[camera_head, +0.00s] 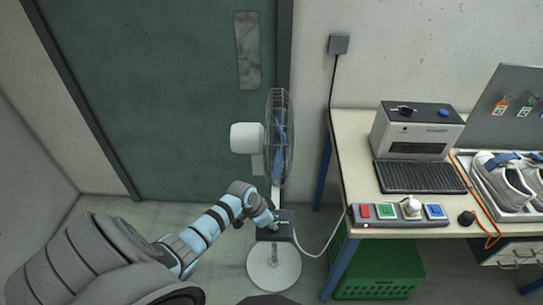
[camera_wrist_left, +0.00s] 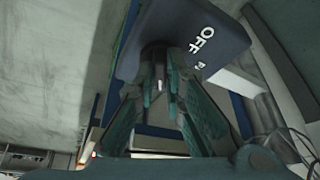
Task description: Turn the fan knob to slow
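The standing fan (camera_head: 247,138) is in front of the green door, with a round white base (camera_head: 274,272) and a dark control box (camera_head: 284,233) on its post. My left gripper (camera_head: 273,224) reaches this box from the left. In the left wrist view the box (camera_wrist_left: 195,35) shows white "OFF" lettering and part of another mark. The dark fan knob (camera_wrist_left: 155,47) sits at the tips of my left fingers (camera_wrist_left: 159,68), which close in on both its sides. The knob's pointer is hidden, so its setting cannot be read. My right gripper is out of view.
A workbench (camera_head: 378,260) stands to the right, with a power strip (camera_head: 400,214), a grey machine (camera_head: 417,130) and shoes (camera_head: 505,180) on it. A green crate (camera_head: 380,268) is under it. A white cable runs between fan and bench.

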